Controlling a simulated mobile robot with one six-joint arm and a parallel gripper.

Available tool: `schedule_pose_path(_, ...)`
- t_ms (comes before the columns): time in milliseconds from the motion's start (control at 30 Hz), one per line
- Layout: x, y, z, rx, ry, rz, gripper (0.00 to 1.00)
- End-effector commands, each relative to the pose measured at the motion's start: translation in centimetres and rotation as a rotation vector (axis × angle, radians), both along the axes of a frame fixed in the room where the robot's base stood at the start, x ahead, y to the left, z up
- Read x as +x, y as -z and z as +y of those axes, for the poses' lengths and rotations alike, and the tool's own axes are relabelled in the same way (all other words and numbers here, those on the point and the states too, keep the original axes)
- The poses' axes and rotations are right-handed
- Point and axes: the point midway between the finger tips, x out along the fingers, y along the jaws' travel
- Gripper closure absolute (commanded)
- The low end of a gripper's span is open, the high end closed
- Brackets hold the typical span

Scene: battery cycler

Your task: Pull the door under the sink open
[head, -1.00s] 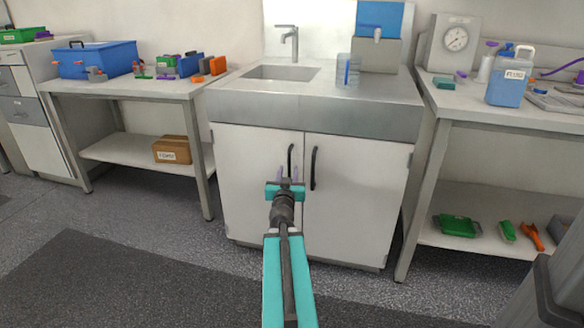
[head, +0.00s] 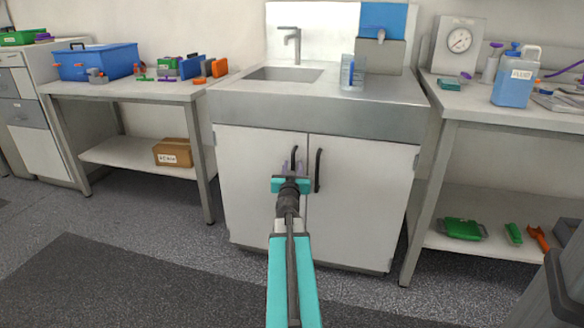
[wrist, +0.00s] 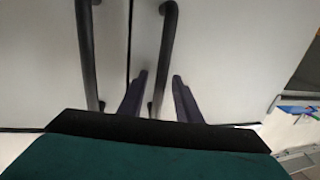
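The sink cabinet has two closed white doors, a left door (head: 258,195) and a right door (head: 355,205). Their dark upright handles flank the middle seam: the left handle (head: 294,156) and the right handle (head: 317,168). My gripper (head: 292,169) is open in front of the doors, overlapping the left handle's lower part in the head view. In the wrist view, my gripper's dark fingers (wrist: 158,98) are apart. The right-hand handle (wrist: 166,50) shows between them there, and the other handle (wrist: 87,55) is further left. I cannot tell whether the fingers reach around a handle.
The steel sink counter (head: 310,110) stands above the doors. A bench with a blue box (head: 97,62) is at left, and one with a fluid jug (head: 515,80) at right. The grey floor (head: 150,255) before the cabinet is clear.

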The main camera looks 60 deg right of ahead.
Motion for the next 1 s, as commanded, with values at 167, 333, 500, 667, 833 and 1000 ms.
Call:
schedule_pose_path(167, 0.2, 0.0, 0.2, 0.000, -0.002, 0.000, 0.93)
schedule_pose_path(333, 0.3, 0.0, 0.3, 0.000, -0.005, 0.000, 1.00)
schedule_pose_path(500, 0.5, 0.0, 0.0, 0.000, -0.008, 0.000, 1.00)
schedule_pose_path(667, 0.4, -0.1, 0.4, 0.001, -0.003, 0.000, 1.00)
schedule_pose_path(833, 0.1, -0.2, 0.7, 0.002, 0.011, 0.001, 1.00)
schedule_pose_path(1000, -0.5, -0.3, 1.1, 0.003, 0.035, 0.001, 1.00)
